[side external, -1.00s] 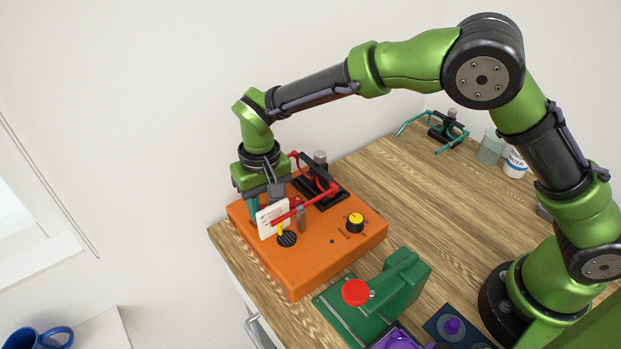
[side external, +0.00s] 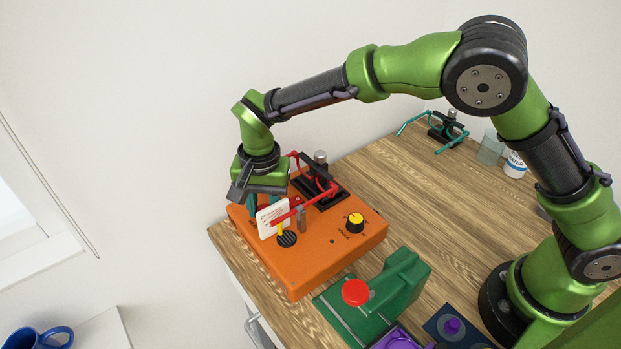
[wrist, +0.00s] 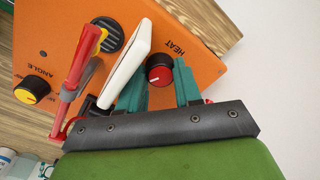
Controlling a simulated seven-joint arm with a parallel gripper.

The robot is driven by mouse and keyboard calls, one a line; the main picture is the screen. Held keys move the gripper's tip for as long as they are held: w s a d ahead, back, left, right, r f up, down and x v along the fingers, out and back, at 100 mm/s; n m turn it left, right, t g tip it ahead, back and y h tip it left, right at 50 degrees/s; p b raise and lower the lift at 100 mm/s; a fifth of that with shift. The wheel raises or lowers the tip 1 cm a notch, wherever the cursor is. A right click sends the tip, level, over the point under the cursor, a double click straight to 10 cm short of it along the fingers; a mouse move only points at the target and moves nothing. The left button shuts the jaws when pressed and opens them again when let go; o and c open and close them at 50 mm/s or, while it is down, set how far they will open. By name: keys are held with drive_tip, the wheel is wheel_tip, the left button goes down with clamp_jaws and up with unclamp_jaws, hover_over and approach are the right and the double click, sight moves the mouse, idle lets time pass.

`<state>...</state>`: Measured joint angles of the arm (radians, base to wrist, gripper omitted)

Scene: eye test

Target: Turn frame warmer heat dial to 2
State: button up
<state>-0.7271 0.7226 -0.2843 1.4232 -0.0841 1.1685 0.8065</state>
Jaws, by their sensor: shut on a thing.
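The frame warmer is an orange box (side external: 322,256) on the wooden table; it also fills much of the wrist view (wrist: 60,30). Its heat dial (wrist: 159,70), black and red beside the word HEAT, sits between the teal fingers of my gripper (wrist: 160,72). My gripper is shut on the dial. The number the dial points to is too small to read. In the side view my gripper (side external: 259,204) is low over the box's far left part, and the dial is hidden behind a white card (side external: 270,218) and the fingers.
Red glasses (side external: 312,206) in a black holder and the white card stand close beside my fingers. A yellow-topped angle dial (side external: 355,222) is on the box's right. A green device with a red knob (side external: 355,292) stands in front. Teal glasses (side external: 437,132) stand at the back.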

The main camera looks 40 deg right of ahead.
sight(268, 210)
idle(0.5)
drive_tip(key=o, duration=1)
drive_tip(key=shift+o, duration=0.2)
wheel_tip(268, 210, up, 17)
drive_tip(key=shift+s+d, duration=0.2)
